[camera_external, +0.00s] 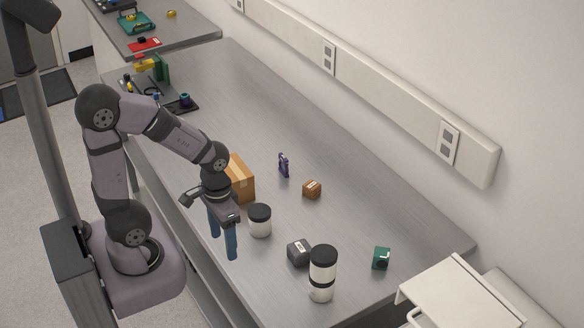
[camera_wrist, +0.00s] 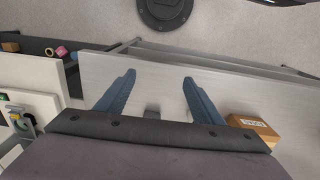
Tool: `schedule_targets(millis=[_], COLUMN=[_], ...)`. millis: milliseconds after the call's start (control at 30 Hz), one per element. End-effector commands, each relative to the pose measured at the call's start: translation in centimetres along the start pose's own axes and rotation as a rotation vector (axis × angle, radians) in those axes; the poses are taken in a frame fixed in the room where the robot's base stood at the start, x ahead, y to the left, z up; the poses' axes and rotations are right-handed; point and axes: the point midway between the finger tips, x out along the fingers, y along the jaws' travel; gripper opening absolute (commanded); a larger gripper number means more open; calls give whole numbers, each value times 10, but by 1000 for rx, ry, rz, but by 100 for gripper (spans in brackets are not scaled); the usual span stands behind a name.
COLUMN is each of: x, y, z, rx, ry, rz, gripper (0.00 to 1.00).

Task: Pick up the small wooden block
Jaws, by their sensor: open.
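The small wooden block (camera_external: 312,189) is a brown cube with a pale mark on top. It sits on the grey bench in the external view, right of the large cardboard box. My gripper (camera_external: 223,246) has blue fingers pointing down. It hangs near the bench's front edge, in front of and to the left of the block, apart from it. In the wrist view my gripper (camera_wrist: 158,78) is open, with nothing held between the spread fingers. A brown labelled box (camera_wrist: 253,129) shows at the right there; it looks like the larger cardboard box, but I cannot be sure.
A cardboard box (camera_external: 240,180) and a black-lidded white jar (camera_external: 260,222) stand close to my gripper. A purple item (camera_external: 284,164), a dark grey block (camera_external: 299,253), stacked jars (camera_external: 322,274) and a green box (camera_external: 381,258) stand around. The far-right bench is clear.

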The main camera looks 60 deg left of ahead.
Motion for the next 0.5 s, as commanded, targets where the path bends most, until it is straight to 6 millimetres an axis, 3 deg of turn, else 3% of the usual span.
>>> schedule_targets(millis=[133, 267, 500], x=[6, 18, 44], y=[-11, -38, -123], z=[-22, -74, -225], rx=[-15, -42, -75], ry=[47, 163, 535], rz=[-22, -70, -157], gripper=[61, 61, 61])
